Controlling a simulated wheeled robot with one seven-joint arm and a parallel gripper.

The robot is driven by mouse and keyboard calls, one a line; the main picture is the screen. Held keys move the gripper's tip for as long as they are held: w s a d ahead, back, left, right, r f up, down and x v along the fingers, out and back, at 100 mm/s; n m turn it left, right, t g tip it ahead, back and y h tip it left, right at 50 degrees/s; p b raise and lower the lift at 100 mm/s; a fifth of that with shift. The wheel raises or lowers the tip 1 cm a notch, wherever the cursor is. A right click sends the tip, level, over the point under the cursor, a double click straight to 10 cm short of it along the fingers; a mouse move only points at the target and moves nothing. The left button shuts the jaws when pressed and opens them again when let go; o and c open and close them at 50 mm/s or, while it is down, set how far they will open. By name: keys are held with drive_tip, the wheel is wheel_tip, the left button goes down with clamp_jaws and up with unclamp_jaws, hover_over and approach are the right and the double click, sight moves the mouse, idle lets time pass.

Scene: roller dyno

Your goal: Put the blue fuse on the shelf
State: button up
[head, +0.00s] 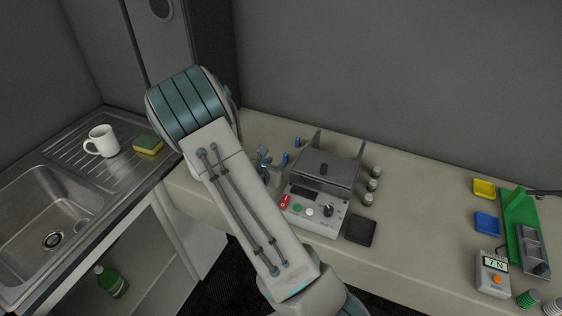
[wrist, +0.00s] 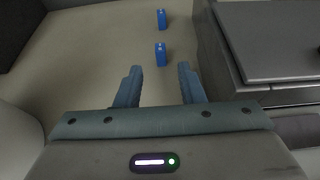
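Two small blue fuses stand on the bench. In the wrist view the nearer fuse (wrist: 160,54) is just beyond my fingertips, lined up with the gap between them, and the farther fuse (wrist: 161,19) is behind it. In the head view they show as a near fuse (head: 285,157) and a far fuse (head: 297,142). My gripper (wrist: 159,70) is open, with nothing between its fingers; in the head view it shows left of the machine (head: 267,163), partly behind my arm. I cannot identify a shelf for certain; a flat grey plate (head: 329,164) tops the machine.
The grey machine (wrist: 222,60) stands close on the right of my gripper. Several grey cylinders (head: 372,184) and a black pad (head: 361,230) lie right of it. Yellow (head: 484,188) and blue (head: 487,223) trays are far right. A sink (head: 50,215) is left.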

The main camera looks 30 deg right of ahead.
sight(286, 155)
drive_tip(key=shift+v, duration=1.1)
drive_tip(key=shift+o, duration=0.6)
drive_tip(key=shift+s+a+b, duration=0.2)
drive_tip(key=shift+a+b, duration=0.05)
drive_tip(key=shift+b, duration=0.2)
drive_tip(key=b, duration=0.5)
drive_tip(key=shift+w+f+b, duration=0.3)
drive_tip(key=shift+w+f, duration=0.1)
drive_tip(key=b, duration=0.4)
drive_tip(key=shift+w, duration=0.1)
drive_tip(key=b, duration=0.6)
drive_tip(key=shift+d, duration=0.15)
drive_tip(key=shift+s+d+r+b, duration=0.15)
drive_tip(key=shift+s+b, duration=0.2)
drive_tip(key=shift+b, duration=0.7)
drive_tip(key=b+x, duration=0.1)
drive_tip(key=x, duration=0.6)
drive_tip(key=shift+w+d, duration=0.2)
drive_tip(key=shift+d, duration=0.05)
drive_tip(key=shift+r+x, duration=0.15)
drive_tip(key=shift+x, duration=1.35)
drive_tip(key=shift+r+x, duration=0.1)
drive_tip(key=shift+x, duration=1.45)
drive_tip(key=shift+w, duration=0.15)
clamp_jaws()
